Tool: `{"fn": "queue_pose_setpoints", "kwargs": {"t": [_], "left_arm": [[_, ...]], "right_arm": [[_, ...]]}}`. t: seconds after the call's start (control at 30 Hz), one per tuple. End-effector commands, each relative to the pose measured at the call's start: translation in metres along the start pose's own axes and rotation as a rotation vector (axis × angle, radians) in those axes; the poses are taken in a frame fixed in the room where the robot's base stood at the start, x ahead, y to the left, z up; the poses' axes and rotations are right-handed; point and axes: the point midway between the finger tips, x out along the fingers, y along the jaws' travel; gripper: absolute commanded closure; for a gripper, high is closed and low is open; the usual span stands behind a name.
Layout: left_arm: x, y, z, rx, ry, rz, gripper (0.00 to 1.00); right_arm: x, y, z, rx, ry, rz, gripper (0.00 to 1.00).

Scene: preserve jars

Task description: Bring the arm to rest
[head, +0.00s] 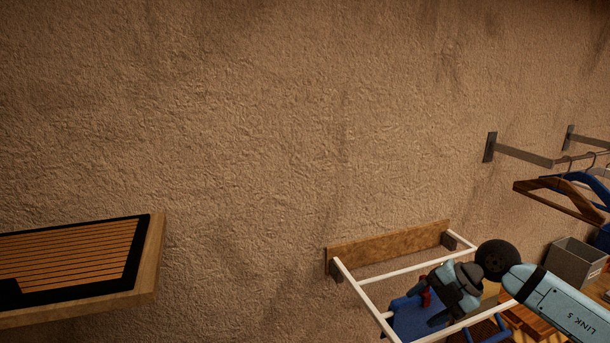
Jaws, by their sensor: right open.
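My right arm (560,305) comes in from the lower right corner. My right gripper (418,311) is at its end, with its dark fingers apart and pointing down and left. It shows over the white-railed wall rack (372,312), in front of a blue surface (415,325). I cannot tell whether it touches the rack. A small red piece shows by the fingers, and I cannot tell what it is. No jar can be made out. My left gripper is out of view.
A wooden shelf with a slatted panel (70,255) is at the lower left. At the right are wall rails with hangers (560,195), and below them a grey box (575,262). The textured wall between shelf and rack is bare.

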Motion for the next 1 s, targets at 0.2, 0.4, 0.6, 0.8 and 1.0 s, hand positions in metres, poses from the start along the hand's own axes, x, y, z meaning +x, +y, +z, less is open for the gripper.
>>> {"fn": "queue_pose_setpoints", "kwargs": {"t": [0.2,0.4,0.6,0.8,1.0], "left_arm": [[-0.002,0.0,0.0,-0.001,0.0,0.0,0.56],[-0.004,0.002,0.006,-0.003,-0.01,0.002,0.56],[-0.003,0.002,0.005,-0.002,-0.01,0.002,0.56],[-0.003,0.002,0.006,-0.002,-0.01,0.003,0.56],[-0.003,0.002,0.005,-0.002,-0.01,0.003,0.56]], "right_arm": [[0.033,0.051,-0.113,0.011,0.335,0.667,0.39],[0.003,0.06,-0.131,0.338,0.316,1.211,0.39],[-0.008,-0.001,-0.096,0.884,0.02,1.456,0.39],[0.019,-0.118,-0.087,1.446,-0.372,1.263,0.39],[0.043,-0.2,-0.117,1.733,-0.576,0.931,0.39]]}}
